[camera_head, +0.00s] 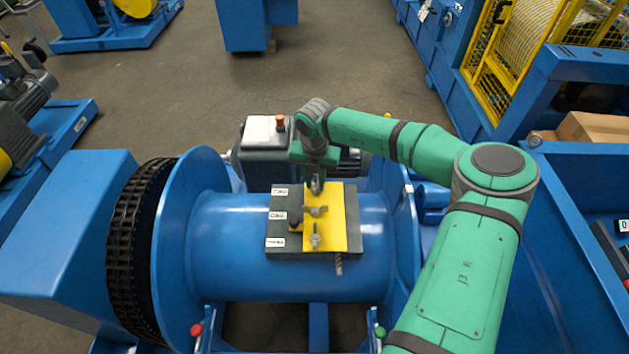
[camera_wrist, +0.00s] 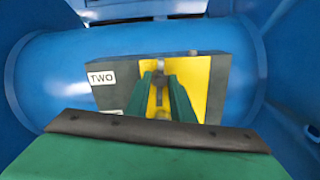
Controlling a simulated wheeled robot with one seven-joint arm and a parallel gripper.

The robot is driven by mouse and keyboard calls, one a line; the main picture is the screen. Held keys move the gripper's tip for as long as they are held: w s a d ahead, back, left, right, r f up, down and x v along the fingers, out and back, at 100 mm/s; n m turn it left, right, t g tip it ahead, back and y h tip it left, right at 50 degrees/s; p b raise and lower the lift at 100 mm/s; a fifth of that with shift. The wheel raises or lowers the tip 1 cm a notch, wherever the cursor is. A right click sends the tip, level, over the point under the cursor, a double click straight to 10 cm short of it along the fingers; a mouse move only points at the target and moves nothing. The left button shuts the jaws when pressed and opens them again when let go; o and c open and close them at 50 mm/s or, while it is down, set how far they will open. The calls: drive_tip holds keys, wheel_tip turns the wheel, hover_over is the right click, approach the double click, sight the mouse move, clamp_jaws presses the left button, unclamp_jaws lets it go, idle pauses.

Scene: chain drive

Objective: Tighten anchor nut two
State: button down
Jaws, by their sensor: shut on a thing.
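A dark anchor block (camera_head: 287,250) with a yellow plate (camera_head: 340,220) sits on top of the blue drum. It carries several white labels; in the wrist view, one reads TWO (camera_wrist: 101,77). My gripper (camera_head: 316,186) points down at the far end of the yellow plate, in the row of the far label (camera_head: 280,191). In the wrist view, its green fingers (camera_wrist: 161,88) are shut around a grey anchor nut (camera_wrist: 159,68), mostly hidden between them. A winged grey fitting (camera_head: 316,211) and an upright nut on its stud (camera_head: 315,238) stand nearer on the plate.
The blue drum (camera_head: 225,240) has a wide flange and a black chain (camera_head: 135,240) at left. A grey box with a red button (camera_head: 280,122) stands behind the drum. A rope end (camera_head: 338,264) shows below the block. Yellow caging (camera_head: 500,70) is at upper right.

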sight(315, 183)
idle(0.8)
drive_tip(key=c, duration=1.9)
unclamp_jaws()
drive_tip(key=shift+o, duration=0.2)
wheel_tip(315, 183, up, 11)
drive_tip(key=shift+s, duration=0.4)
drive_tip(key=shift+f, duration=0.1)
